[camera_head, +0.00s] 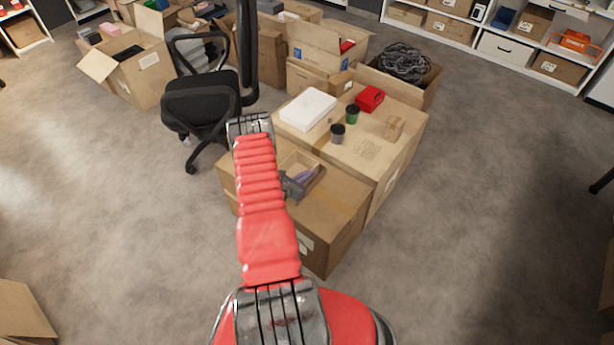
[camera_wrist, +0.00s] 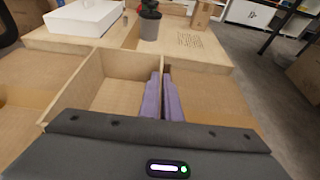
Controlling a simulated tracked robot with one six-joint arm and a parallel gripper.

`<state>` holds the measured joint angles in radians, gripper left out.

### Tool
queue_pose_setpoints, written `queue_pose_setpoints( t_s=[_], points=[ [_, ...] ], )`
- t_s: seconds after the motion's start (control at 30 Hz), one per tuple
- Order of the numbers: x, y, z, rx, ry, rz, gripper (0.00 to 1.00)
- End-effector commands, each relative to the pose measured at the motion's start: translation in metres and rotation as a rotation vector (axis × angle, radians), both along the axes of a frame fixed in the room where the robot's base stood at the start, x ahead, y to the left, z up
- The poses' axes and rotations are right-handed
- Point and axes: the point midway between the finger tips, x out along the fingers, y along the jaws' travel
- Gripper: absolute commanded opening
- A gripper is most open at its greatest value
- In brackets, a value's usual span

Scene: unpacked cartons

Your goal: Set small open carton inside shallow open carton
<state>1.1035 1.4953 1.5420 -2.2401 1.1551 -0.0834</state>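A small open carton (camera_head: 294,160), light brown with thin walls and an empty floor where I can see it, is at the near carton stack. It fills the middle left of the wrist view (camera_wrist: 108,85). My gripper (camera_head: 304,175) is at its right side. In the wrist view my two purple fingers (camera_wrist: 162,84) are close together, with its right wall seemingly between them. My red arm hides part of the area to its left. A brown carton (camera_head: 228,178) shows partly beside the arm; I cannot tell if it is the shallow open carton.
A large carton (camera_head: 367,150) behind bears a white box (camera_head: 308,109), a red item (camera_head: 370,98), two small dark pots and a little brown box (camera_head: 394,127). An office chair (camera_head: 203,98) stands behind left. Floor is clear at right and left.

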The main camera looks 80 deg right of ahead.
Motion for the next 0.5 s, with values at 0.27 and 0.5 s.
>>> queue_pose_setpoints(
  t_s=[0.27, 0.5],
  points=[
    [0.0001, -0.0002, -0.0006, -0.001, 0.0, 0.0, 0.0],
    [0.0, 0.0002, -0.0059, 0.0, 0.0, 0.0, 0.0]
  ],
)
